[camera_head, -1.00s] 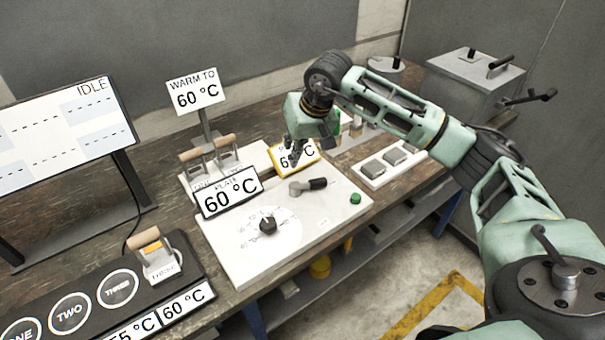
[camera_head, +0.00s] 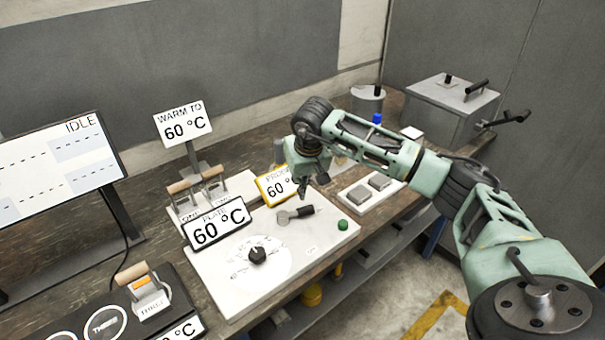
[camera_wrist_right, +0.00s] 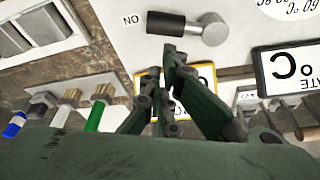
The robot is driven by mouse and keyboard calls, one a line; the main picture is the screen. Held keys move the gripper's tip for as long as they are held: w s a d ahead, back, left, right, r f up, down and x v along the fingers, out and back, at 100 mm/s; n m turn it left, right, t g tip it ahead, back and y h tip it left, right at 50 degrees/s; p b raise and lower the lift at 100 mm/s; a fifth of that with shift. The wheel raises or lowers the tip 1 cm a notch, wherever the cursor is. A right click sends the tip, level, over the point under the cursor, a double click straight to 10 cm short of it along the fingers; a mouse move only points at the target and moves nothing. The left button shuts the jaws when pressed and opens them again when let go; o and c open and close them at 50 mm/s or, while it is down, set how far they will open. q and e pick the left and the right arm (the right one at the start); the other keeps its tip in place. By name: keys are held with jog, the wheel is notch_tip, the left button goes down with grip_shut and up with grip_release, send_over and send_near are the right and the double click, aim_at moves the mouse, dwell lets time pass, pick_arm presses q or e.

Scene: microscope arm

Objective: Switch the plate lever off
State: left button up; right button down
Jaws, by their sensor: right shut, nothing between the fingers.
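The plate lever (camera_head: 295,214) has a grey round hub and a black handle. It lies on the white plate unit (camera_head: 320,243), its handle pointing right in the head view. In the right wrist view the black handle (camera_wrist_right: 166,23) points at an upside-down "ON" mark. My right gripper (camera_head: 314,186) is shut and empty, just behind the handle in the head view. In the right wrist view its fingertips (camera_wrist_right: 168,62) are close below the handle in the picture; I cannot tell whether they touch it. My left gripper is not in view.
A plate display (camera_head: 217,225) reading 60 °C stands left of the lever. A yellow-framed probe display (camera_head: 276,187) stands behind it. A black knob (camera_head: 257,256) and green button (camera_head: 342,225) are on the plate unit. A tray of grey blocks (camera_head: 380,182) lies to the right.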

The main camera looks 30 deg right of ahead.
jog(key=shift+p+x, duration=0.55)
jog(key=shift+x, duration=1.9)
